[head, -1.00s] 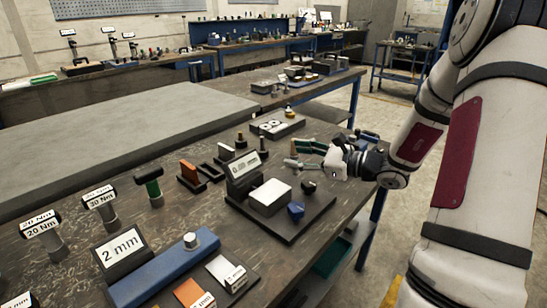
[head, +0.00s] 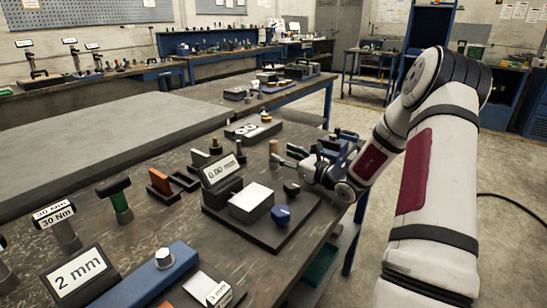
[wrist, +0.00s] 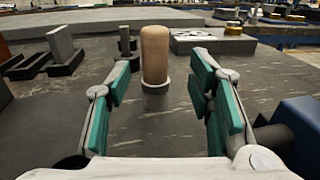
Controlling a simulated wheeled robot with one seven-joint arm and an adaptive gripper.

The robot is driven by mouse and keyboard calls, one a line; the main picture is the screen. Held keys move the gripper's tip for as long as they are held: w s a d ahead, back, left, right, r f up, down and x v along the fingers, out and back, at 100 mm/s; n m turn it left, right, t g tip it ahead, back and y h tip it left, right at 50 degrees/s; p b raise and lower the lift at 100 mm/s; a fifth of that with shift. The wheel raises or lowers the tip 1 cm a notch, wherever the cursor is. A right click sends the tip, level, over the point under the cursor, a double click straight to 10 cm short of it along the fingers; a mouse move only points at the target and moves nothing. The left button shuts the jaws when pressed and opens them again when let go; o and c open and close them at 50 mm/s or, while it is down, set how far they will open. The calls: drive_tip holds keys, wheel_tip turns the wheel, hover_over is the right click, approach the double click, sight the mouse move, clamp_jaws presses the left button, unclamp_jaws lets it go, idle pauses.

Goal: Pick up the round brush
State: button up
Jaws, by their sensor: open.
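A tan, rounded-top cylinder standing upright in a grey collar, which I take for the round brush (wrist: 155,55), is in the middle of the wrist view. It also shows in the head view (head: 273,147) on the workbench, just left of my gripper. My gripper (wrist: 160,90) is open, with its green-padded fingers to the left and right of the cylinder in the picture. Visible gaps remain on both sides, and nothing is held. The cylinder appears slightly beyond the fingertips; exact depth is hard to tell. In the head view my gripper (head: 290,158) is low over the bench.
A dark board with a white block (head: 251,197) and a blue knob (head: 281,213) lies nearer on the bench. A flat grey block (wrist: 212,42) lies behind the cylinder. Blue parts (wrist: 295,125) stand close on the right. Dark blocks (wrist: 62,48) stand at left.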

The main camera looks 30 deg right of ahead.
sight(277, 151)
drive_tip(key=shift+w+a+r+b, duration=0.1)
drive_tip(key=shift+w+a+b, duration=0.1)
drive_tip(key=shift+w, duration=0.65)
drive_tip(key=shift+w+a+b, duration=0.15)
drive_tip(key=shift+w+a, duration=0.1)
drive_tip(key=shift+w, duration=0.6)
drive_tip(key=shift+w+a+r+b, duration=0.1)
drive_tip(key=shift+w+a+b, duration=0.1)
drive_tip(key=shift+w, duration=0.65)
clamp_jaws()
